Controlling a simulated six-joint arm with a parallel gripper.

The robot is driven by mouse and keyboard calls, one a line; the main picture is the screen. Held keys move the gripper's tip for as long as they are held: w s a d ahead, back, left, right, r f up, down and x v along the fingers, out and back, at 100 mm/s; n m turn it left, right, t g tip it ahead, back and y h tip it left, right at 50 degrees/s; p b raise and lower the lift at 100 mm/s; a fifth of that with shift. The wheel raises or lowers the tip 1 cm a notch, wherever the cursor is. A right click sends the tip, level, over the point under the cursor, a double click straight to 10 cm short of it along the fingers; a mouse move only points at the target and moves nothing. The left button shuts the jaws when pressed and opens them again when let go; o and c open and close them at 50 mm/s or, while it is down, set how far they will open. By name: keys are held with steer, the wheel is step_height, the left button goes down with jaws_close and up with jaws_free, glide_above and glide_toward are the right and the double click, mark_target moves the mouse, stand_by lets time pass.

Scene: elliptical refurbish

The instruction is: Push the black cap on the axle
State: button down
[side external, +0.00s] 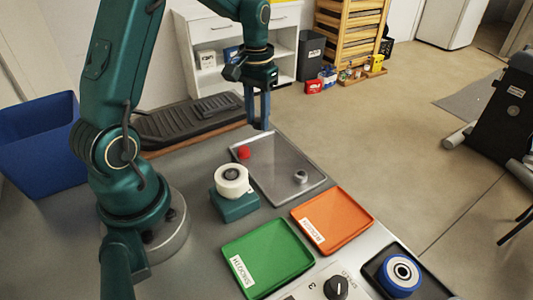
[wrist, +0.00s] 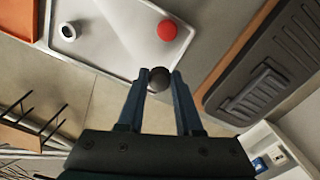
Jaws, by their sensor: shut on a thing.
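My gripper (side external: 261,124) hangs over the far edge of the grey metal tray, fingers down. In the wrist view its fingertips are shut on a small dark round piece, the black cap (wrist: 159,77). A white roller (side external: 232,176) with a dark centre sits on a green stand (side external: 236,206), in front of and left of the gripper. Its dark centre appears to be where the axle is, but it is too small to tell clearly.
The grey tray (side external: 275,185) holds a red cap (side external: 243,152) and a grey metal ring (side external: 300,177). A green tray (side external: 268,262) and an orange tray (side external: 335,218) lie nearer. A blue-rimmed wheel (side external: 402,274) and a black knob (side external: 337,287) are at front right.

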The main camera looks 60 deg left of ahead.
steer(key=s+a+r, duration=0.5)
steer(key=s+a, duration=0.1)
steer(key=s, duration=0.1)
step_height(320, 180, up, 4)
steer(key=m, duration=0.9)
glide_above(227, 171)
steer(key=shift+s+d+f, duration=0.1)
steer(key=shift+d+f, duration=0.15)
steer(key=shift+f, duration=1.1)
steer(key=shift+s+d+f, duration=0.1)
steer(key=shift+d+f, duration=0.1)
steer(key=shift+f, duration=1.1)
steer(key=shift+f, duration=0.65)
steer(key=c, duration=0.5)
jaws_free()
steer(key=shift+r, duration=0.1)
